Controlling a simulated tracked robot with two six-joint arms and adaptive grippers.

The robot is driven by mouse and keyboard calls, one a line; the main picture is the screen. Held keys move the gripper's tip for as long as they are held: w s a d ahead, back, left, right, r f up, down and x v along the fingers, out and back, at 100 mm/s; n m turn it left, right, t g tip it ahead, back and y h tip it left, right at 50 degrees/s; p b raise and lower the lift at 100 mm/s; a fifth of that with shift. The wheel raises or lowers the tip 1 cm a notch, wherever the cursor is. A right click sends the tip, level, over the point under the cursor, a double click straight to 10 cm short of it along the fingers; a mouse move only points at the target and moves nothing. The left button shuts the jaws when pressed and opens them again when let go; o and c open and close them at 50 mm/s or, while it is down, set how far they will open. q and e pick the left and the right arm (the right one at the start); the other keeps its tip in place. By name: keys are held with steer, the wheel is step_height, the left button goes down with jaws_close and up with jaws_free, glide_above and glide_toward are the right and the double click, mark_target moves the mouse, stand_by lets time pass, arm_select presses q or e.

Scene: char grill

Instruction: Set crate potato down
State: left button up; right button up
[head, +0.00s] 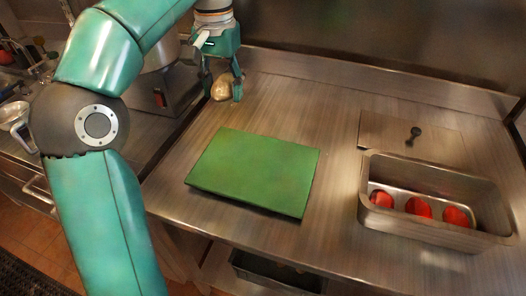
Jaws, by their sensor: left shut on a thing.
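My left gripper (223,90) comes down from the top of the head view and is shut on a brown potato (221,87). It holds the potato over the back left part of the steel counter (335,100), behind the green cutting board (255,170). I cannot tell how far above the counter the potato is. A dark crate (277,272) stands below the counter's front edge, with its contents mostly in shadow. My right gripper is not in view.
A steel pan (480,238) with red pieces (419,207) stands at the right. A lid with a dark knob (414,133) lies behind it. The green board is bare. An appliance stands at the left behind my arm.

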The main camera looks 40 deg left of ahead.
arm_select(q)
steer(key=b, duration=0.4)
glide_above(234, 162)
step_height(234, 162, down, 14)
steer(key=shift+s+f, duration=0.1)
steer(key=shift+f, duration=2.75)
steer(key=o, duration=1.3)
steer(key=shift+f, duration=0.1)
steer(key=shift+c, duration=0.2)
step_height(234, 162, up, 12)
steer(key=p, duration=0.1)
steer(key=shift+p, duration=0.4)
